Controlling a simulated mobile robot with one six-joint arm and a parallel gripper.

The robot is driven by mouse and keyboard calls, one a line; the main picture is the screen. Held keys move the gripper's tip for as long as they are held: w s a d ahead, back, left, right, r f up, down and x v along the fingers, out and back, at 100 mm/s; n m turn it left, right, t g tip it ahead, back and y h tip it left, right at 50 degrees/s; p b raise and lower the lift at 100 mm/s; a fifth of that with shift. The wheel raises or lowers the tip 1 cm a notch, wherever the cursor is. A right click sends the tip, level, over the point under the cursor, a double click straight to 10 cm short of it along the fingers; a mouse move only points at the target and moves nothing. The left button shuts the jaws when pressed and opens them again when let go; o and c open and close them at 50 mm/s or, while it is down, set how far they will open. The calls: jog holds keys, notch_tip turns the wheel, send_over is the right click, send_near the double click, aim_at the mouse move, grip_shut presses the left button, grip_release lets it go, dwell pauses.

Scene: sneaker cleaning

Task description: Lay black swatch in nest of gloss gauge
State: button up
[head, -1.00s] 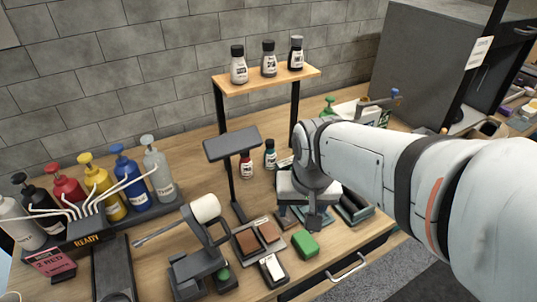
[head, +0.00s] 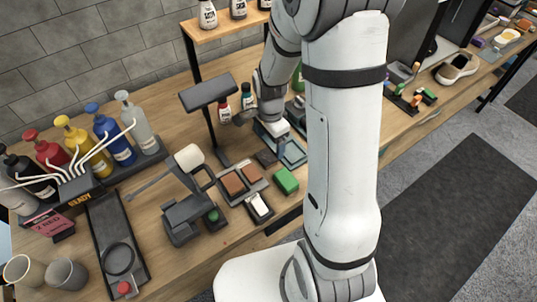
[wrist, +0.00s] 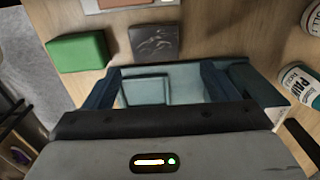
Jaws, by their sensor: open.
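A dark, nearly black square swatch (wrist: 155,42) lies flat on the bench, with faint glossy marks on its face. In the head view it (head: 266,158) lies beside a green block. My gripper (wrist: 160,72) is open and empty, its dark blue fingers wide apart above a teal tray (wrist: 182,84) with a square inset. In the head view my gripper (head: 275,128) is low over this tray (head: 292,154), partly behind my arm. The swatch lies just beyond the fingertips in the wrist view, apart from them. I cannot tell for certain which device is the gloss gauge.
The green block (wrist: 77,52) lies left of the swatch. Two brown swatches (head: 234,183) lie in a holder, with a small white-faced device (head: 259,205) in front. Paint bottles (wrist: 299,85) stand to the right in the wrist view. A lamp-like stand (head: 208,92) rises behind.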

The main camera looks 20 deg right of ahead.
aim_at(272, 153)
jog(key=f, duration=0.3)
jog(key=shift+s+d+f+p, duration=0.1)
jog(key=shift+d+f+p, duration=0.15)
jog(key=shift+d+p, duration=0.1)
jog(key=shift+a+f, duration=0.1)
jog(key=shift+f, duration=0.55)
jog(key=c, duration=1.1)
jog(key=shift+o, duration=0.2)
jog(key=shift+r, duration=0.15)
